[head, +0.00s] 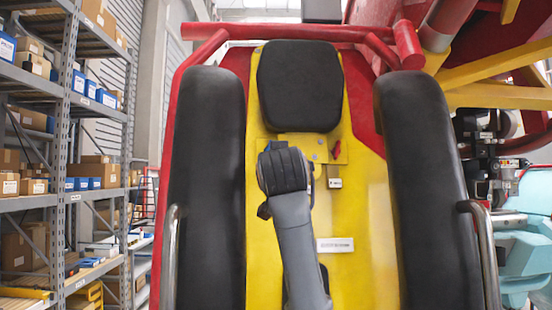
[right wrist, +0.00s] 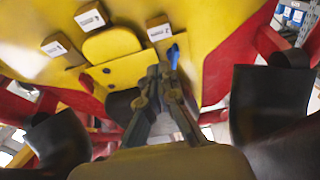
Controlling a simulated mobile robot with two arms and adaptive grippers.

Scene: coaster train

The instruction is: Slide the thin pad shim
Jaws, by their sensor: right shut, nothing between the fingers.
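Three small yellow-tan blocks with white labels show in the right wrist view: a left block (right wrist: 57,47), a middle block (right wrist: 91,18) and a right block (right wrist: 159,29). Their print is too small to read, so I cannot tell which is the thin pad shim. My right gripper (right wrist: 163,72) is shut and empty, its fingertips in front of the yellow plate (right wrist: 112,74), close to a small blue part (right wrist: 174,55). In the head view my right arm covers the middle of the seat back and hides the fingers. A small labelled block (head: 334,177) hangs right of my wrist. My left gripper is out of view.
The yellow seat back (head: 365,215) carries a black headrest (head: 300,86) above and stands between a left black bolster (head: 207,180) and a right one (head: 420,150). Metal grab bars flank it. A red part (head: 337,149) and white label plate (head: 335,245) are on the yellow panel.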

